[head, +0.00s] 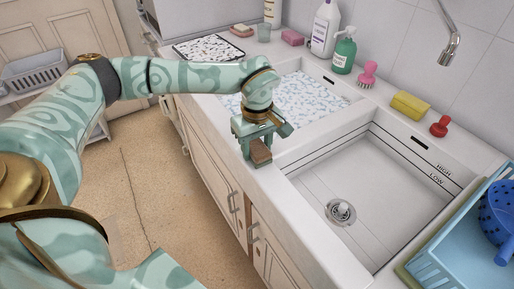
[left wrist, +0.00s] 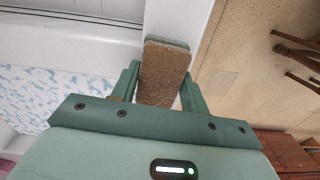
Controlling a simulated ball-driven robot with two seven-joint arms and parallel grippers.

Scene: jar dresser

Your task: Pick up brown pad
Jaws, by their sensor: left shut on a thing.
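The brown pad (left wrist: 162,72) is a small block with a brown face and a thin green edge. My left gripper (left wrist: 158,92) is shut on it, with one finger on each side. In the head view the brown pad (head: 260,152) shows below my left gripper (head: 256,140), over the front rim of the sink counter. I cannot tell whether the pad touches the counter. My right gripper is not in view.
The white sink basin (head: 340,180) lies right of the gripper. Bottles, a yellow sponge (head: 410,105) and a pink brush (head: 367,75) stand along the back. A blue rack (head: 450,245) is at the right.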

